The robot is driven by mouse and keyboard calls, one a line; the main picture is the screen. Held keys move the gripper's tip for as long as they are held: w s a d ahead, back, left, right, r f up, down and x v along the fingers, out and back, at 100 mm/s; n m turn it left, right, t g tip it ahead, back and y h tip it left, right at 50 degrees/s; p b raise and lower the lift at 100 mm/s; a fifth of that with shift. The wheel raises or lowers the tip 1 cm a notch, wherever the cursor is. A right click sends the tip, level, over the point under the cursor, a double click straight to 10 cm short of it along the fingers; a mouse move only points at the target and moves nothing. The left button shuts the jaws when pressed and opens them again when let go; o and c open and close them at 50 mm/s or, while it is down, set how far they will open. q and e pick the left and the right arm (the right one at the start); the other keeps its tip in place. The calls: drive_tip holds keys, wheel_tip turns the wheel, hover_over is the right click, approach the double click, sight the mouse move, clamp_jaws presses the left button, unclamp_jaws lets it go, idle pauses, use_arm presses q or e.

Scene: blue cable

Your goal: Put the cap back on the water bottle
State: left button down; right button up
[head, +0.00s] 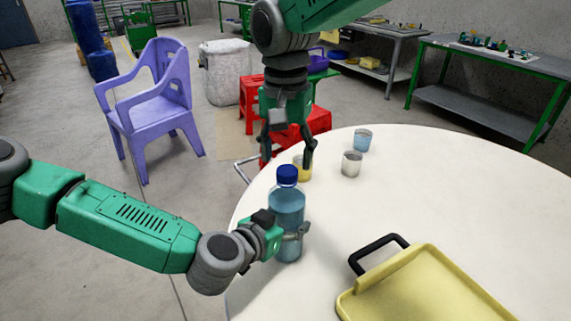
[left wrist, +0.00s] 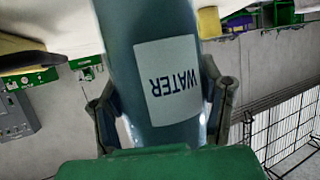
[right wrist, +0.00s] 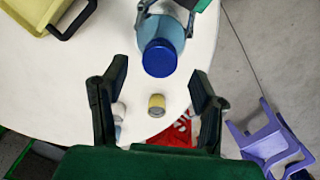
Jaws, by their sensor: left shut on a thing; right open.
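The blue translucent water bottle (head: 287,215) stands upright near the left edge of the round white table. A dark blue cap (head: 287,174) sits on its mouth; how tightly it is seated cannot be told. My left gripper (head: 293,236) is shut around the bottle's body. In the left wrist view the bottle (left wrist: 168,85) shows its WATER label upside down between the fingers (left wrist: 160,110). My right gripper (head: 286,158) points down, open and empty, just above and behind the cap. In the right wrist view the cap (right wrist: 159,58) lies just beyond the open fingertips (right wrist: 158,78), apart from them.
A yellow cup (head: 303,174), a clear cup (head: 351,168) and a blue cup (head: 362,144) stand behind the bottle. A yellow tray (head: 425,290) with a black handle lies at the front right. The table's middle is clear. A purple chair (head: 155,105) stands on the floor at left.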

drive_tip(key=shift+r, duration=0.8)
drive_tip(key=shift+c, duration=0.5)
